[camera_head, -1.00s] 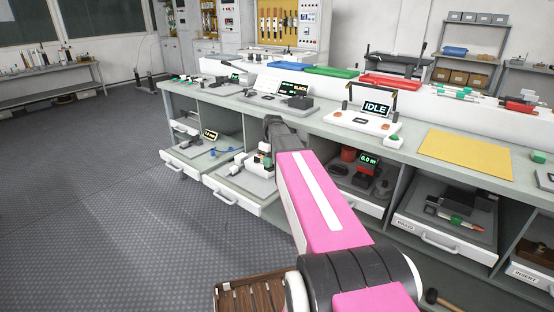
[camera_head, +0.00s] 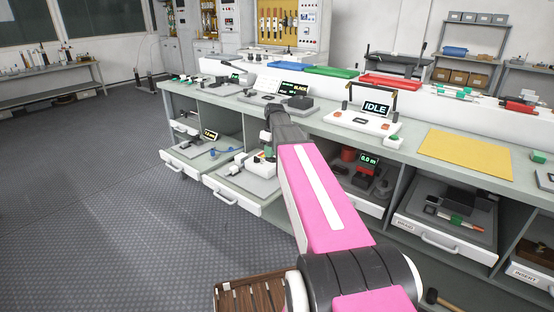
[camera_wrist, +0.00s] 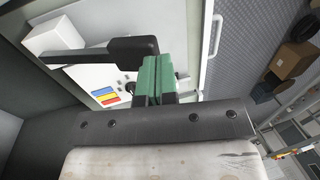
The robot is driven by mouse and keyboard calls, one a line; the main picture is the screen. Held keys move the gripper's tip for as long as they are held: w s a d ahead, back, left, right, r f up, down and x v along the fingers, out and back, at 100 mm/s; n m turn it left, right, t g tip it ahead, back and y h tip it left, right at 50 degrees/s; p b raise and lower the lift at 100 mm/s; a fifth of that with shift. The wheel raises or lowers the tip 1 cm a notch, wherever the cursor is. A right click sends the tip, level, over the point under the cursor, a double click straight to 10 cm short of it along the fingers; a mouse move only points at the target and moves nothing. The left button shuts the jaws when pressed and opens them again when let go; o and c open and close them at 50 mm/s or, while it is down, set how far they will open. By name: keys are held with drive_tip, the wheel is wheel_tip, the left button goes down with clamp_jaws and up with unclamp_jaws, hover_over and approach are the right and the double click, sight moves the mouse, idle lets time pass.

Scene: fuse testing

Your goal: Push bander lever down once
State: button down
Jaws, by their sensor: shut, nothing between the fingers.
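The bander is a white unit in the wrist view (camera_wrist: 108,76), with blue, yellow and red stripes on its face. Its black lever (camera_wrist: 85,55) runs across the unit and ends in a thick dark block. My gripper (camera_wrist: 156,80) has green fingers, shut together with nothing between them, right beside the lever's thick end. I cannot tell whether they touch. In the head view the bander (camera_head: 262,168) sits in an open drawer below the bench, partly hidden by my arm. The gripper is mostly hidden there.
The open drawer (camera_head: 233,199) has a white front and handle. The bench top (camera_head: 240,101) above holds a tester with an IDLE screen (camera_head: 375,107) and a yellow mat (camera_head: 467,149). Another open drawer (camera_head: 180,165) lies to the left. Open floor lies front left.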

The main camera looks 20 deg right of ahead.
drive_tip(key=shift+r, duration=0.15)
drive_tip(key=a+v, duration=0.1)
drive_tip(key=v, duration=0.5)
drive_tip(key=shift+d+r, duration=0.35)
drive_tip(key=shift+d, duration=0.1)
drive_tip(key=s+a+f+m+h, duration=0.1)
drive_tip(key=s+a+f+m, duration=0.2)
drive_tip(key=s+f, duration=0.7)
drive_tip(key=s+a+f+m+t+h, duration=0.1)
drive_tip(key=s+a+f+m, duration=0.2)
drive_tip(key=s+f, duration=0.8)
wheel_tip(320, 180, down, 4)
drive_tip(key=shift+s+a+r+m, duration=0.15)
drive_tip(key=shift+s+m, duration=0.1)
drive_tip(key=shift+m, duration=0.35)
